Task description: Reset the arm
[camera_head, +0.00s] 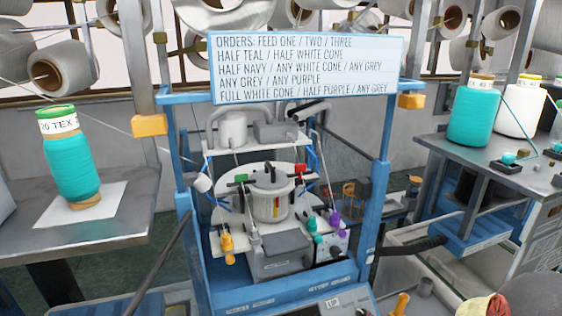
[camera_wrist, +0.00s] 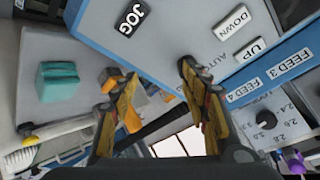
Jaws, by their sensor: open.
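My gripper (camera_wrist: 150,72) shows in the wrist view with its two yellow-and-dark fingers spread apart. Nothing is between the fingertips. Behind them lie a grey panel with a JOG label (camera_wrist: 132,17) and a blue edge marked FEED 3 and FEED 4 (camera_wrist: 262,80). UP and DOWN labels (camera_wrist: 233,22) sit to the right. I cannot tell how far the fingers are from the panel. I cannot make out my gripper in the head view.
A teal cone (camera_head: 68,165) stands on a white sheet on the left table (camera_head: 130,222). A blue-framed machine (camera_head: 372,215) with an orders sign (camera_head: 308,68) fills the middle. Another teal cone (camera_head: 468,112) and a white cone (camera_head: 520,108) stand on the right table.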

